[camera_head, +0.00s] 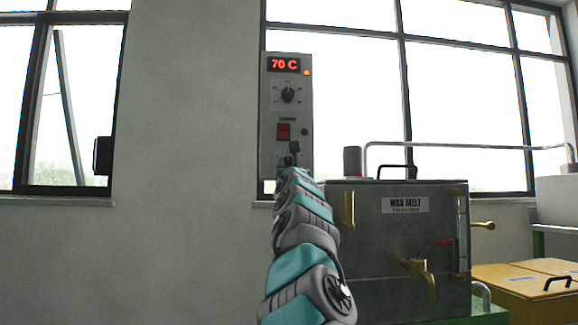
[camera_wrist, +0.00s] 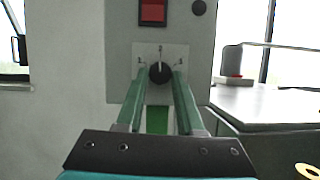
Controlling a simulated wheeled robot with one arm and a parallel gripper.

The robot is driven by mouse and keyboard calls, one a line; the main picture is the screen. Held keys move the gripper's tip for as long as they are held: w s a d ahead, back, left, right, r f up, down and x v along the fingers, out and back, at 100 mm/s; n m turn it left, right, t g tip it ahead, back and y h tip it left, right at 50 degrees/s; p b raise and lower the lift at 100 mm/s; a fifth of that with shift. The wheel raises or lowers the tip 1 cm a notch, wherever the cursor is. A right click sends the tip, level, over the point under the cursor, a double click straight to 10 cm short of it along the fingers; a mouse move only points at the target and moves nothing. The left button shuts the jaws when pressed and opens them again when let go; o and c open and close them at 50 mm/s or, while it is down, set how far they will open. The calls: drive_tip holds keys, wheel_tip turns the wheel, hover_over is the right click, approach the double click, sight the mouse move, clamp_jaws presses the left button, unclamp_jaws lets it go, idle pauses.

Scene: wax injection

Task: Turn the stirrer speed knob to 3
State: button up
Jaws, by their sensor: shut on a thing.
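The stirrer speed knob (camera_wrist: 160,76) is a small black round knob on a pale plate marked 1, 2 and 3, low on the grey control panel (camera_wrist: 120,45). Its white pointer line stands about upright, toward the 2 at the top; the 3 is at the right. My gripper (camera_wrist: 159,69) has its two green fingers on either side of the knob and is shut on it.
Above are a red switch (camera_head: 283,131), another black dial knob (camera_head: 288,95) and a display (camera_head: 284,65) reading 70 C. A grey wax melt tank (camera_head: 385,240) with a brass tap (camera_head: 425,275) stands close at the right.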

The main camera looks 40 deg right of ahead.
clamp_jaws()
drive_tip(key=shift+r+m+p, duration=0.1)
drive_tip(key=shift+m+p, duration=0.3)
drive_tip(key=shift+w+a+r+m+g+h+p, duration=0.1)
drive_tip(key=shift+a+r+m+g+h+p, duration=0.15)
drive_tip(key=shift+m+h+p, duration=0.4)
drive_tip(key=m+g+h+p, duration=0.1)
drive_tip(key=m+p, duration=0.2)
drive_tip(key=m+g+p, duration=0.2)
drive_tip(key=m+p, duration=0.2)
drive_tip(key=shift+w+a+r+m+h, duration=0.1)
drive_tip(key=shift+w+r+m+h, duration=0.05)
drive_tip(key=shift+m+h, duration=0.15)
drive_tip(key=m+g+p, duration=0.1)
drive_tip(key=m+p, duration=0.1)
drive_tip(key=m+g+p, duration=0.1)
drive_tip(key=m+p, duration=0.1)
drive_tip(key=m, duration=0.1)
drive_tip(key=shift+a+h+p, duration=0.1)
drive_tip(key=shift+h+p, duration=0.15)
drive_tip(key=shift+p, duration=0.1)
drive_tip(key=shift+m+g+p, duration=0.75)
drive_tip(key=shift+m+p, duration=0.15)
drive_tip(key=shift+m, duration=0.45)
